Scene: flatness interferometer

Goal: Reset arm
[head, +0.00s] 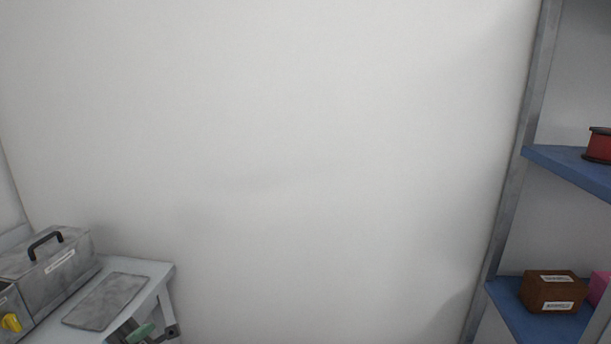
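Neither of my grippers can be made out in the head view, and no arm of mine is clearly seen. At the bottom edge, beside the table, a small green and dark part (141,332) is cut off by the frame. I cannot tell what it belongs to.
A grey table (150,272) at lower left bears a metal box (62,277) with a black handle, a yellow knob (11,322) and a flat grey plate (106,301). At right, blue shelves (565,168) hold a red spool (600,146), a brown box (553,292) and a pink item (600,287). A bare wall fills the middle.

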